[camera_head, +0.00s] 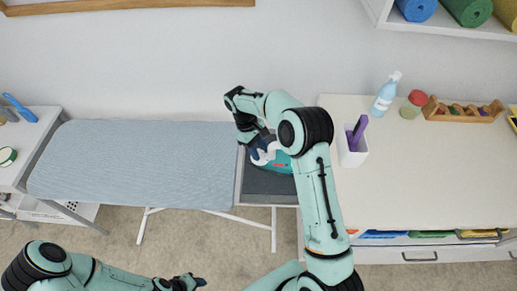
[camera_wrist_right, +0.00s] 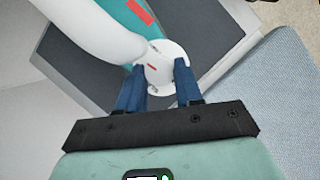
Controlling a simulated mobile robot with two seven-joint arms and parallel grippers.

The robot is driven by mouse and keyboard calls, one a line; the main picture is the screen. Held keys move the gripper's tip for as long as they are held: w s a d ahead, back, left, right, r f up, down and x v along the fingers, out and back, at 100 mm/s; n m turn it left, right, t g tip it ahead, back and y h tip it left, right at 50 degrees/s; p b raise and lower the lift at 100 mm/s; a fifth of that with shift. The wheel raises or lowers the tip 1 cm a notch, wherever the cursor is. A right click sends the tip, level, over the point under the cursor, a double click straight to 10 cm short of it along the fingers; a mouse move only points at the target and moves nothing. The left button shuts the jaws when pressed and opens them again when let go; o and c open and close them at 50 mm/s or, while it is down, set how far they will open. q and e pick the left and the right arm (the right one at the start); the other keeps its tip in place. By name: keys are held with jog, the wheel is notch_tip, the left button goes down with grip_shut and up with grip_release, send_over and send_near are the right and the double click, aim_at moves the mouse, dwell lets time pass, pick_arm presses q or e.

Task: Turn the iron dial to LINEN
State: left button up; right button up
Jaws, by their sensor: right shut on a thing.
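The iron (camera_head: 284,163) is teal and white and stands on the dark rest at the right end of the ironing board (camera_head: 130,160). In the right wrist view the iron's white handle and teal body (camera_wrist_right: 128,18) show, with the round white dial (camera_wrist_right: 168,62) at the handle's base. My right gripper (camera_wrist_right: 160,70) is shut on the dial, one blue finger on each side of it. In the head view my right gripper (camera_head: 258,150) is partly hidden by its own arm. My left gripper (camera_head: 192,281) is low at the bottom edge, away from the iron; its jaws are too small to read.
A white cabinet (camera_head: 430,170) stands right of the board, with a white holder (camera_head: 352,150), a spray bottle (camera_head: 386,95) and a wooden rack (camera_head: 462,110) on top. A small table (camera_head: 30,135) stands at the left. The board's blue cover is clear.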

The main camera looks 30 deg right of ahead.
jog(key=o, duration=1)
jog(key=shift+o, duration=0.2)
pick_arm(q)
jog(key=shift+w+r+p, duration=0.5)
jog(key=shift+w+r, duration=0.2)
jog(key=shift+w, duration=0.2)
pick_arm(e)
jog(key=v, duration=1.3)
jog(key=shift+r, duration=0.15)
pick_arm(q)
jog(key=shift+s, duration=0.1)
